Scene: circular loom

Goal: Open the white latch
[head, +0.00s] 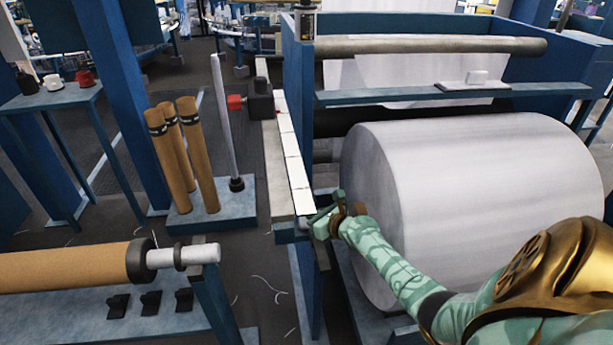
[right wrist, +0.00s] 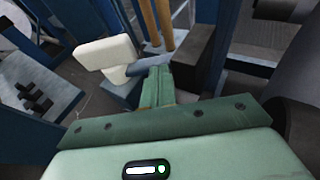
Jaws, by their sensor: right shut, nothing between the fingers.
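A white latch (right wrist: 105,52), a blocky pale handle, shows left of my right gripper's fingertips in the right wrist view. A blue-grey bar (right wrist: 148,64) lies beside it at the fingertips. My right gripper (right wrist: 158,72) is shut, its green fingers together and empty. The fingertips are close to the latch's right end; I cannot tell whether they touch. In the head view my right gripper (head: 320,218) is at the near end of a long rail, left of the big white roll. A white piece (head: 303,202) shows just beside it there. My left gripper is not in view.
The large white roll (head: 470,200) and blue frame (head: 298,90) stand close to my right arm. Brown tubes (head: 185,155) stand on a stand to the left. A brown roll (head: 70,265) lies at the lower left. Dark floor is open between them.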

